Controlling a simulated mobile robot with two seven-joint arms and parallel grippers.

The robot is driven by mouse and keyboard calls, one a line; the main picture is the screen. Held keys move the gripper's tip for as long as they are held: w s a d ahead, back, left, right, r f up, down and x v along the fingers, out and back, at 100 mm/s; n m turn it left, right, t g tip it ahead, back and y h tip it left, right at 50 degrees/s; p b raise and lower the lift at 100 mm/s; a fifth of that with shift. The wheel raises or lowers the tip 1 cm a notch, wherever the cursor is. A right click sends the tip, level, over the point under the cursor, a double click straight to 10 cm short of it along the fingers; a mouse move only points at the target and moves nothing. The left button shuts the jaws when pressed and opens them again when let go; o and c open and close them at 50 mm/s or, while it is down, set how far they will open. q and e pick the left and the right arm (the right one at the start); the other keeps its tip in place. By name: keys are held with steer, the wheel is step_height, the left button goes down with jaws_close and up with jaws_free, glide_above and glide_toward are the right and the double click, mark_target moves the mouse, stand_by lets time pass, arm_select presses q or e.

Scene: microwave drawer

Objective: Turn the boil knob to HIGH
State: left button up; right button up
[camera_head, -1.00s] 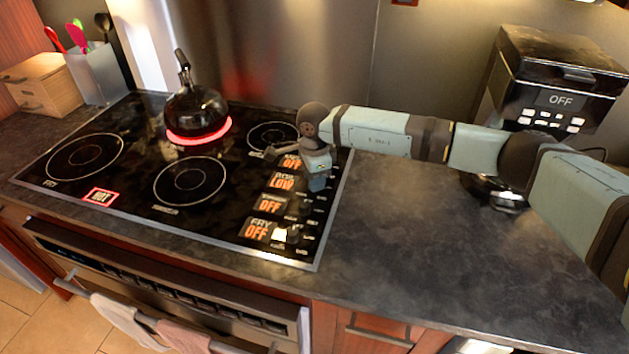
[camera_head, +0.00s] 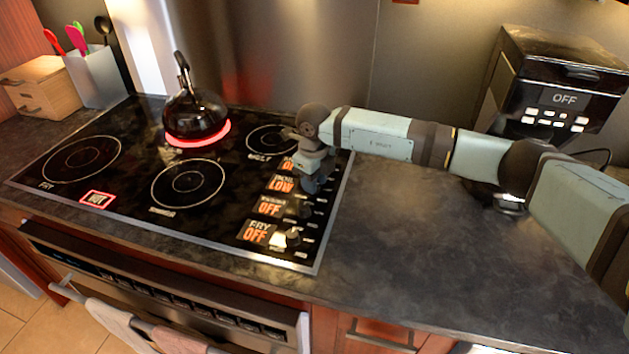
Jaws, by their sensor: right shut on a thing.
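The cooktop (camera_head: 110,210) carries a column of knobs and displays along its right side. The boil display (camera_head: 281,184) reads LOW in orange. My right gripper (camera_head: 312,186) points down over the boil knob beside that display and is shut on it. The knob itself is hidden by the gripper. My left gripper is not in view.
A black kettle (camera_head: 195,112) stands on a burner with a glowing red ring at the back. The warmer display (camera_head: 269,207) and fry display (camera_head: 257,231) read OFF, and a HOT sign (camera_head: 97,199) is lit. A coffee machine (camera_head: 550,95) stands at the right. The counter (camera_head: 420,240) is bare in front of it.

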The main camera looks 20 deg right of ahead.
steer(key=m, duration=0.3)
steer(key=shift+r+m, duration=0.1)
steer(key=shift+m, duration=0.3)
steer(key=m, duration=0.3)
steer(key=shift+m, duration=0.3)
steer(key=m+p, duration=0.1)
steer(key=m, duration=0.5)
steer(key=m+p, duration=0.1)
steer(key=m, duration=0.3)
steer(key=shift+a, duration=0.1)
steer(key=m+p, duration=0.1)
steer(key=m, duration=0.2)
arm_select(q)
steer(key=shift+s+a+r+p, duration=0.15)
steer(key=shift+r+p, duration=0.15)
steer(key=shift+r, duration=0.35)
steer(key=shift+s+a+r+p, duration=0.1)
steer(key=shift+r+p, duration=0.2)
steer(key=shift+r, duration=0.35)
arm_select(e)
steer(key=shift+w+m, duration=0.1)
steer(key=shift+m, duration=1.1)
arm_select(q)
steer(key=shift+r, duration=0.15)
arm_select(e)
steer(key=o, duration=0.9)
